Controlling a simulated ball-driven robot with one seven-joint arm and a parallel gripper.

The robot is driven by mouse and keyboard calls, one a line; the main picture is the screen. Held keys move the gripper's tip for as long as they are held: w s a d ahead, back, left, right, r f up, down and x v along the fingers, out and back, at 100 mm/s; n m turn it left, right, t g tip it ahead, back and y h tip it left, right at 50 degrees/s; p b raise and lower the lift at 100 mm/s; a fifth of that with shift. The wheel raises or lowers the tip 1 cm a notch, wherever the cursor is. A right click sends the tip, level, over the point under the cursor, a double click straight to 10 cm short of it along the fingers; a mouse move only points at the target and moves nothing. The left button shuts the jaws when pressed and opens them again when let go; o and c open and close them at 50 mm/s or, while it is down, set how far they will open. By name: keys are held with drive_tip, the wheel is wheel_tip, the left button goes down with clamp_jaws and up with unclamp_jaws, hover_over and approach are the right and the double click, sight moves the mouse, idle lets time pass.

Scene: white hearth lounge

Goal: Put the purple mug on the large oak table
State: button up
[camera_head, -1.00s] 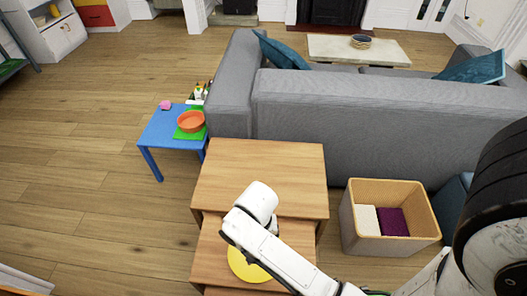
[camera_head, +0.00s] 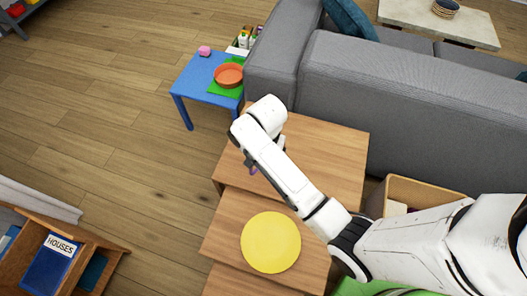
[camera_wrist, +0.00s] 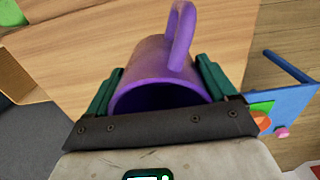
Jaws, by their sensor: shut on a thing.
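The purple mug (camera_wrist: 150,62) sits between the green fingers of my gripper (camera_wrist: 158,75) in the wrist view, its handle pointing up in the picture. My gripper is shut on it. In the head view my arm hides most of the mug; only a small purple bit (camera_head: 253,171) shows below the wrist. The large oak table (camera_head: 335,150) is the highest of the stepped oak tables, beside the sofa. My gripper and the mug are over its left part. I cannot tell whether the mug touches the top.
A lower oak table (camera_head: 225,232) in front bears a yellow plate (camera_head: 271,242). A blue table (camera_head: 195,78) with an orange bowl (camera_head: 229,75) stands behind at left. The grey sofa (camera_head: 400,95) is behind at right. The large table's right part looks clear.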

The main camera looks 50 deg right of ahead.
drive_tip(key=w+d+f, duration=0.1)
drive_tip(key=w+f, duration=0.1)
drive_tip(key=w+d+f+b, duration=0.1)
drive_tip(key=f, duration=0.1)
drive_tip(key=w+d+f+b, duration=0.1)
drive_tip(key=w+f, duration=0.1)
drive_tip(key=shift+w+f, duration=0.3)
drive_tip(key=shift+f, duration=1.55)
drive_tip(key=shift+b, duration=0.3)
drive_tip(key=o, duration=1.1)
drive_tip(key=shift+f, duration=0.15)
wheel_tip(320, 180, up, 12)
drive_tip(key=p, duration=0.3)
drive_tip(key=s+a+r+n, duration=0.1)
drive_tip(key=s+a+n, duration=0.1)
drive_tip(key=s+n, duration=0.2)
drive_tip(key=s+a+r+n, duration=0.1)
drive_tip(key=s+n, duration=0.3)
drive_tip(key=s, duration=0.7)
drive_tip(key=s+a+r+n+t, duration=0.1)
drive_tip(key=s+a+r+n, duration=0.1)
drive_tip(key=s+a+n, duration=0.2)
drive_tip(key=shift+s+n, duration=0.6)
drive_tip(key=shift+s, duration=1.1)
